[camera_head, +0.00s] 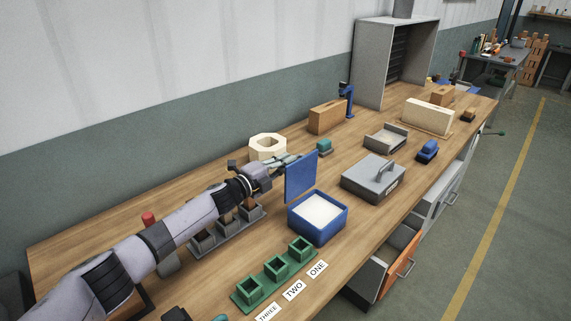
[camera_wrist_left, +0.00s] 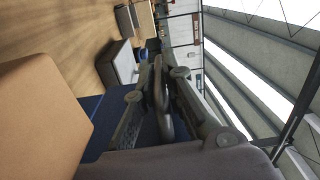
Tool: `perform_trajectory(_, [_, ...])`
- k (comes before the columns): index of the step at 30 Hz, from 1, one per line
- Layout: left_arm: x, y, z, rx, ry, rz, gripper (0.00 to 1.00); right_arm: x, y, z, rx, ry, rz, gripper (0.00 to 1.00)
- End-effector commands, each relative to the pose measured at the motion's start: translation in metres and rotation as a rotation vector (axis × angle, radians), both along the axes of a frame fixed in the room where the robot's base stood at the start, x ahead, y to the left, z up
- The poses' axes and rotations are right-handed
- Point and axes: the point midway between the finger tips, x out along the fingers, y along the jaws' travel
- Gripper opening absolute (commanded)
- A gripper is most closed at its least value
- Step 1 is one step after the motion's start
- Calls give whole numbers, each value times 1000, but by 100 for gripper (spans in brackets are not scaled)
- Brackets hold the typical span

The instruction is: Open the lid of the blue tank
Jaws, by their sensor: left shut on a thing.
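The blue tank (camera_head: 318,225) stands open on the workbench in the head view, with white contents showing inside. Its flat blue lid (camera_head: 301,175) stands nearly upright at the tank's back left edge. My left gripper (camera_head: 285,168) is behind the lid, on its left side, and is shut on the lid's handle. In the left wrist view the gripper's fingers (camera_wrist_left: 162,98) close around a grey loop-shaped handle, with a blue surface (camera_wrist_left: 140,134) beside them. The exact contact is partly hidden by the lid in the head view. My right gripper is not in view.
A cream ring-shaped block (camera_head: 267,145) stands just behind the left gripper. Green sockets (camera_head: 276,269) are in front of the tank, and a grey box with a handle (camera_head: 373,182) is to its right. An orange-fronted drawer (camera_head: 402,262) hangs open below the bench.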

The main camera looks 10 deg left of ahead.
Motion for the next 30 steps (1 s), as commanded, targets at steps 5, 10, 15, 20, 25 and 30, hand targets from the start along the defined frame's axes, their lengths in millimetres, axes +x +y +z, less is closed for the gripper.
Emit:
perform_trajectory(5, [2, 3, 3, -1, -3, 7, 20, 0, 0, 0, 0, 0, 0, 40])
perform_trajectory(10, [1, 2, 2, -1, -3, 5, 31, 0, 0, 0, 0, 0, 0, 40])
perform_trajectory(15, [1, 1, 1, 0, -1, 3, 31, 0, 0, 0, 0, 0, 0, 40])
perform_trajectory(20, [-1, 2, 0, 0, 0, 2, 31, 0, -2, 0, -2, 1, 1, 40])
perform_trajectory(25, [-13, 12, 0, 0, 0, 4, 31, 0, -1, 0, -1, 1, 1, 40])
perform_trajectory(30, [-38, 31, -1, 1, 2, 4, 31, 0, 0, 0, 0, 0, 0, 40])
